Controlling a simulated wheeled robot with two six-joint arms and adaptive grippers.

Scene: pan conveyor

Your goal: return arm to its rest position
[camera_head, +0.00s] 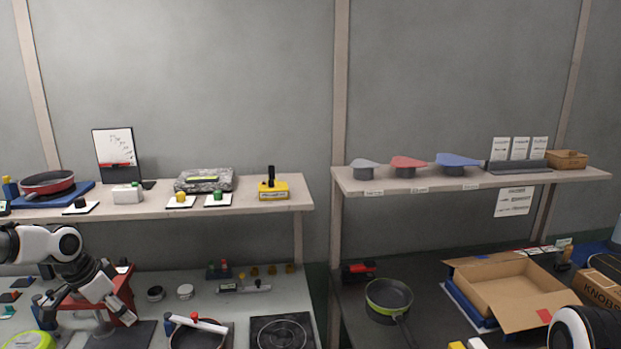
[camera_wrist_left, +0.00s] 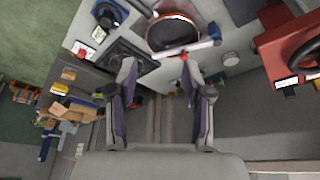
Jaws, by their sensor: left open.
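My left arm comes in from the left in the head view, above the left bench. My left gripper (camera_head: 112,303) is over the bench in front of a red fixture (camera_head: 124,288). In the left wrist view the left gripper (camera_wrist_left: 160,76) is open, with nothing between its fingers. A pan with a red rim (camera_wrist_left: 172,36) lies beyond the fingertips, apart from them, with a pale bar across it. Of my right arm only a white and black link shows at the lower right of the head view; its gripper is out of view.
A shelf (camera_head: 250,194) above the left bench holds a red pan (camera_head: 47,183) and small devices. A dark burner plate (camera_head: 281,332) lies on the bench. On the right bench are a dark pan (camera_head: 388,297) and an open cardboard box (camera_head: 514,286).

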